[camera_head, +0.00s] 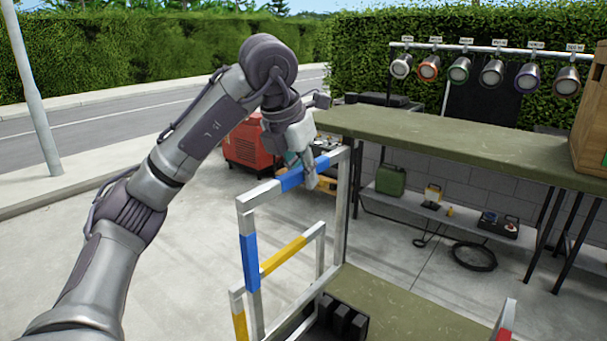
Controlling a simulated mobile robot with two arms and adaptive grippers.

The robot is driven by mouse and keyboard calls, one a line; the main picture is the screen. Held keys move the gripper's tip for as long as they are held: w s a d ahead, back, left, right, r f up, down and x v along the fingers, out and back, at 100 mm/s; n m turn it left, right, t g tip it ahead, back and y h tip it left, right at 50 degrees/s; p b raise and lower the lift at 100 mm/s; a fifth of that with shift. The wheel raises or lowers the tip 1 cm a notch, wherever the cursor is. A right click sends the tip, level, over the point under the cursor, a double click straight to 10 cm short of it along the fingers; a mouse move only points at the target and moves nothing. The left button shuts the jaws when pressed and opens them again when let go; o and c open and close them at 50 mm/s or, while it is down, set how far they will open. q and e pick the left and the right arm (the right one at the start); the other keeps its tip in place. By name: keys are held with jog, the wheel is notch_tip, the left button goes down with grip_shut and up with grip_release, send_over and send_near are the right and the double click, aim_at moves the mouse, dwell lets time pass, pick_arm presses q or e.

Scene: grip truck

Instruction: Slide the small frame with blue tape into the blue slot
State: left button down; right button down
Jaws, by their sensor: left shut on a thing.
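The small frame with blue tape (291,181) stands upright near the middle of the view, its pale metal top bar rising toward the right. My left gripper (311,176) is shut on this top bar, by the right end of the blue tape. A wide blue band (250,262) shows on the upright at the frame's left end and appears to mark the blue slot. The frame's left side lines up with this upright; how deep it sits in the slot I cannot tell. My right gripper is out of view.
A yellow-taped frame (283,255) stands just below, beside a yellow-marked post (240,326). A green-topped deck (400,308) holds dark blocks (341,319). A red-marked post (503,334) is at lower right. A green workbench (450,140) stands behind; paving at left is clear.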

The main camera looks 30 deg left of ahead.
pick_arm(q)
jog(key=shift+r+p, duration=2.5)
jog(key=shift+r, duration=0.4)
jog(key=shift+r+p, duration=0.6)
jog(key=shift+r, duration=0.6)
jog(key=shift+f, duration=0.1)
